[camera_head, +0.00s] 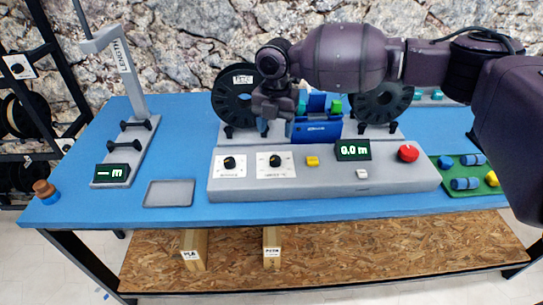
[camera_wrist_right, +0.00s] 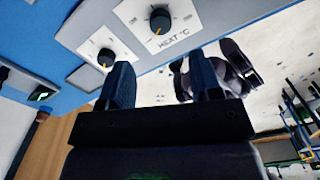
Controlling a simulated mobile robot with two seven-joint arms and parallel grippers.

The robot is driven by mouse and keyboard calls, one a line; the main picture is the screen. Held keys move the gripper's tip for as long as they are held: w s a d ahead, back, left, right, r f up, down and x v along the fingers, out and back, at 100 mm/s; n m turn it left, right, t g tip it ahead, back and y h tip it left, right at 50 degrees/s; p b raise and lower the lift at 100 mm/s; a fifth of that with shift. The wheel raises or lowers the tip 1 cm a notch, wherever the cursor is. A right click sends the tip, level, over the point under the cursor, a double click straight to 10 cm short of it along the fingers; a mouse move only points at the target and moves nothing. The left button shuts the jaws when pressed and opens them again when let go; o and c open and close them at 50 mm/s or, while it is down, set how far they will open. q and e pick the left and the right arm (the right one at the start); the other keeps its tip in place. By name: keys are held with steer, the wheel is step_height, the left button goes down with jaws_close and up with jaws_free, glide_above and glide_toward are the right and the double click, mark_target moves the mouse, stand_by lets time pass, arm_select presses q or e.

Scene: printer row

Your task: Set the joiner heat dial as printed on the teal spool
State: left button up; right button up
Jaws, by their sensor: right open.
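The heat dial (camera_head: 275,160) is a black knob on a white plate on the grey console. In the right wrist view, the heat dial (camera_wrist_right: 160,20) shows "HEAT °C" and an orange mark; its setting is too small to read. My right gripper (camera_head: 277,108) is open and empty, above and behind the dial in the head view. Its fingers (camera_wrist_right: 163,82) show apart in the wrist view. The blue joiner (camera_head: 317,130) stands behind the console. I cannot make out a teal spool; two black spools (camera_head: 233,98) (camera_head: 388,102) stand at the back, the left one labelled.
A second dial (camera_head: 229,163) sits left of the heat dial. The console also has a yellow button (camera_head: 312,161), a display reading 0.0 m (camera_head: 353,150) and a red knob (camera_head: 408,153). A grey tray (camera_head: 169,194) lies left. A green tray (camera_head: 462,188) stands right.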

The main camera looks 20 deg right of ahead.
mark_target(276, 159)
step_height(276, 159, down, 10)
steer(key=shift+s+r+b, duration=0.15)
steer(key=shift+b, duration=0.8)
steer(key=shift+c, duration=0.3)
